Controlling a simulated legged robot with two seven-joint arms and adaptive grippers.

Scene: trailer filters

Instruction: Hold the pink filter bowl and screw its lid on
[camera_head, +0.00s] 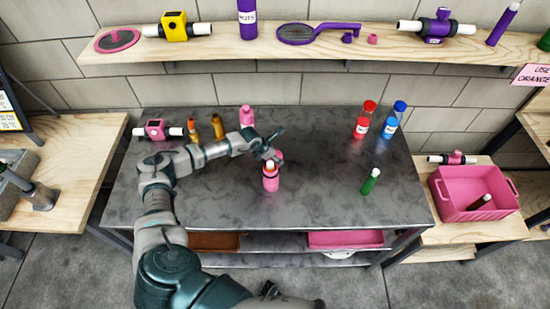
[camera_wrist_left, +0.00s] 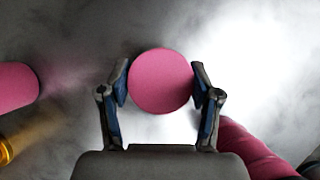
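The pink filter bowl (camera_head: 270,183) stands upright near the middle of the grey table, with an orange-brown and pale insert showing at its top. My left gripper (camera_head: 274,149) is just behind and above it. In the left wrist view a round pink lid (camera_wrist_left: 161,80) sits between the gripper's two blue-padded fingers, which touch it on both sides. The lid also shows partly in the head view (camera_head: 279,155), mostly covered by the gripper. The bowl appears apart from the lid, at lower right in the wrist view (camera_wrist_left: 252,150). A dark part at the bottom edge may be my right gripper (camera_head: 271,288).
A pink bottle (camera_head: 247,116) and orange bottles (camera_head: 217,127) stand behind left. A green bottle (camera_head: 370,181), red bottles (camera_head: 362,126) and a blue bottle (camera_head: 392,121) stand right. A pink crate (camera_head: 446,204) sits on the side bench. The table's front middle is clear.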

